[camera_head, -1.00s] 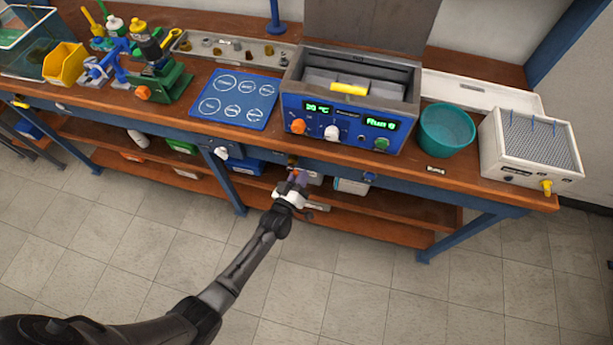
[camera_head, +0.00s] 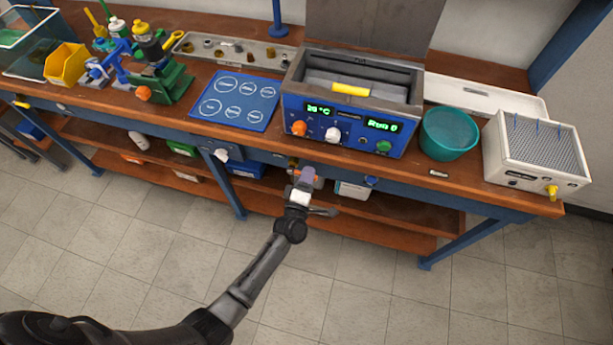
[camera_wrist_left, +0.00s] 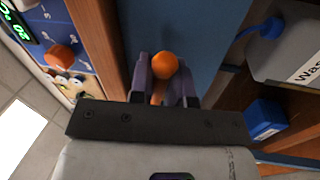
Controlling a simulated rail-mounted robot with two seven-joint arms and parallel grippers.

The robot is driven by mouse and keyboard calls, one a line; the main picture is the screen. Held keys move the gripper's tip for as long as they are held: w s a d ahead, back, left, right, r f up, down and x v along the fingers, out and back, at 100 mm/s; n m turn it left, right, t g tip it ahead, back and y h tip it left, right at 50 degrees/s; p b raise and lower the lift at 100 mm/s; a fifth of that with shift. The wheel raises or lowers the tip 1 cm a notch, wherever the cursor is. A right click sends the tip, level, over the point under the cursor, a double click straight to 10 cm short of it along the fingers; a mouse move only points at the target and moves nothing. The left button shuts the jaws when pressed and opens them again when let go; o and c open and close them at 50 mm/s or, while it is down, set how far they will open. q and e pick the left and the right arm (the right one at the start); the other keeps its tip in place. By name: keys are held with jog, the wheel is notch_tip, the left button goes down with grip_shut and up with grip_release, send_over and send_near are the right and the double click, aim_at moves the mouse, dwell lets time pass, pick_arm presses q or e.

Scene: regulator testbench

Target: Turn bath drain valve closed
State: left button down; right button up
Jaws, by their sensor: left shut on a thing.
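The bath drain valve shows as an orange rounded handle (camera_wrist_left: 165,66) against the blue bench rail in the left wrist view. My left gripper (camera_wrist_left: 163,88) is shut on this handle, with one dark finger on each side of it. In the head view my left gripper (camera_head: 307,174) is at the bench's front edge, below the bath, and largely hides the valve. The blue-fronted bath (camera_head: 350,102) stands on the bench above, with a yellow-handled insert inside and lit green displays. My right gripper is not in view.
An orange knob (camera_head: 299,128), a white knob (camera_head: 332,134) and a green knob (camera_head: 383,146) sit on the bath front. A white container (camera_head: 352,190) stands on the lower shelf near my gripper. The tiled floor before the bench is clear.

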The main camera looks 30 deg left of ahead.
pick_arm(q)
jog(key=shift+r+n+y, duration=0.4)
jog(key=shift+n, duration=0.7)
jog(key=c, duration=1.1)
grip_release()
jog(key=b+v, duration=0.1)
jog(key=v, duration=1.2)
jog(key=shift+s, duration=0.4)
